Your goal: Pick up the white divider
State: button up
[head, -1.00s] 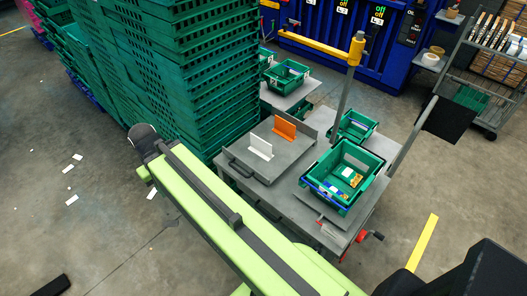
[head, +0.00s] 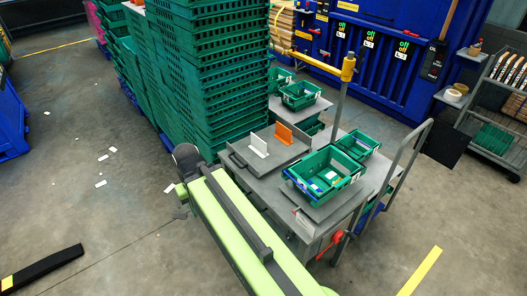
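The white divider (head: 258,146) stands upright on a grey tray (head: 268,162) on a grey work table. An orange divider (head: 291,139) stands in the same tray, to the right of and behind the white one. My green arm reaches up from the bottom of the view, its dark joint left of the table. My gripper does not show, so its state is hidden. Nothing is seen touching the white divider.
A green crate (head: 327,172) with small items sits on the table, right of the tray. Tall stacks of green crates (head: 215,70) stand behind. A post (head: 345,90) and a cart handle (head: 408,150) rise nearby. Floor at left is open, with scraps.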

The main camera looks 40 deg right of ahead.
aim_at(258, 146)
jog(key=u, duration=1.9)
jog(key=i, duration=1.1)
jog(key=z, duration=2.4)
jog(key=i, duration=1.5)
jog(key=u, duration=0.05)
